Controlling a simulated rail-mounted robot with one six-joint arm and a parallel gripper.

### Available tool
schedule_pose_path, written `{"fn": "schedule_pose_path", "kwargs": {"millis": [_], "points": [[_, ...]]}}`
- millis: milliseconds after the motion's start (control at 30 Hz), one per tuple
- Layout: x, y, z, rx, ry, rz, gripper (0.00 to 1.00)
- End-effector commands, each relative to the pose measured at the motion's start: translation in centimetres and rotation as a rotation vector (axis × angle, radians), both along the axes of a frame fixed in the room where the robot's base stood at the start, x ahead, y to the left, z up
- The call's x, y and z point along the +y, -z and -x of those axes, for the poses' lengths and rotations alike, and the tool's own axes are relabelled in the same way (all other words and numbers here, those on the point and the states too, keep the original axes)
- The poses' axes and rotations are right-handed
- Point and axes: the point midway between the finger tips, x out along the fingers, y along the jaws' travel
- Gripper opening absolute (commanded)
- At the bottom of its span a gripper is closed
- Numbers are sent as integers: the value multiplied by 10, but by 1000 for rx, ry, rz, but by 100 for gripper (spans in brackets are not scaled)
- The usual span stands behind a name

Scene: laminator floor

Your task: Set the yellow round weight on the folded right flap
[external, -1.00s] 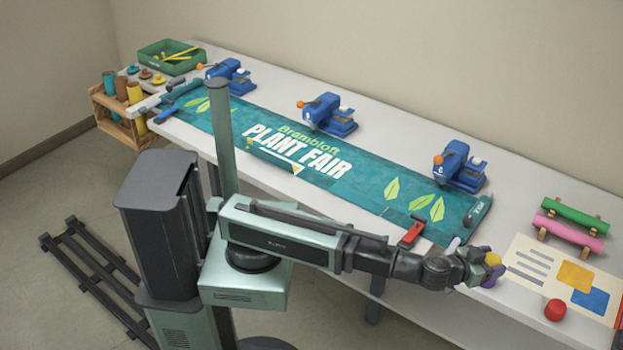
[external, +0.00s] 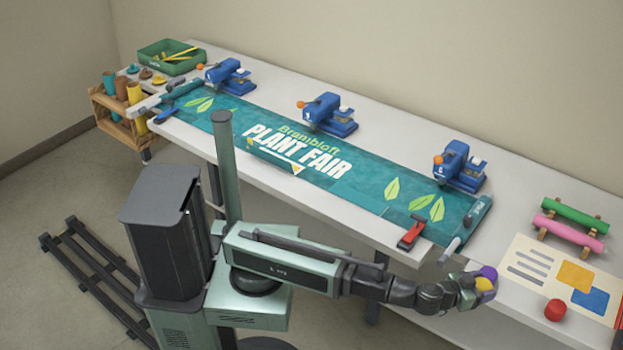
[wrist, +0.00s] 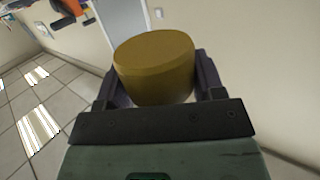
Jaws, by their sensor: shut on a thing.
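The yellow round weight (wrist: 155,68) is clamped between the two dark fingers of my gripper (wrist: 153,85), and the wrist view shows its smooth side and flat top. In the external view my gripper (external: 487,282) is near the table's front edge, right of the banner, with the yellow weight (external: 485,284) partly hidden by its purple fingers. The teal banner (external: 340,177) lies along the table. Its right end section (external: 370,205) bears leaf prints; I cannot clearly make out where the fold of the flap lies. No weight rests on that section.
Blue machines (external: 460,168) line the back. A printed sheet (external: 530,262), a red round piece (external: 555,310) and racked rolls (external: 570,230) are at right.

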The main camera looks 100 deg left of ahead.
Motion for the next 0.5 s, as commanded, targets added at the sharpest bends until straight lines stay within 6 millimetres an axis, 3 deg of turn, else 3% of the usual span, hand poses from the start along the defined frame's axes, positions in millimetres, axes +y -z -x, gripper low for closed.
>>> {"fn": "schedule_pose_path", "kwargs": {"millis": [33, 100, 200, 300, 500], "points": [[0, 48, 0, 0, 0, 0, 27], [0, 75, 0, 0, 0, 0, 27], [0, 99, 0, 0, 0, 0, 27], [0, 105, 0, 0, 0, 0, 27], [0, 100, 0, 0, 0, 0, 27]]}}
